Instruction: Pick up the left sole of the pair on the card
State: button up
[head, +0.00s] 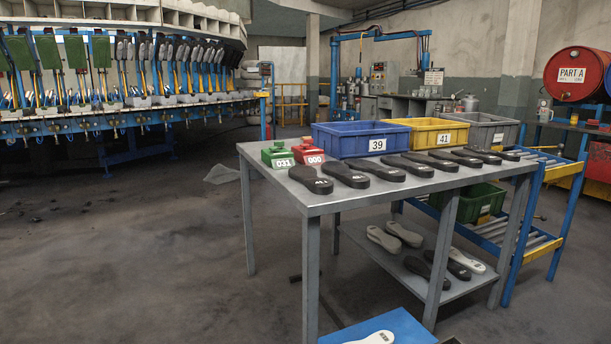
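Several black soles lie in a row along the grey table; the two nearest the left end are one sole (311,179) and another sole (345,174), each with a white mark. I cannot make out a card under any of them, so I cannot tell which pair is meant. On the lower shelf lie two grey-beige soles (383,241) (404,234), dark soles (418,268) and a white sole (467,261). A pale sole (374,338) lies on a blue surface (405,325), cut off by the bottom edge. My gripper is not in view.
A roller rack (560,200) stands right. Open floor (130,260) lies left.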

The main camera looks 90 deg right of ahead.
aim_at(341, 171)
jog(key=z, duration=1.35)
jog(key=i, duration=1.5)
jog(key=z, duration=3.95)
jog(key=i, duration=0.25)
jog(key=u, duration=0.1)
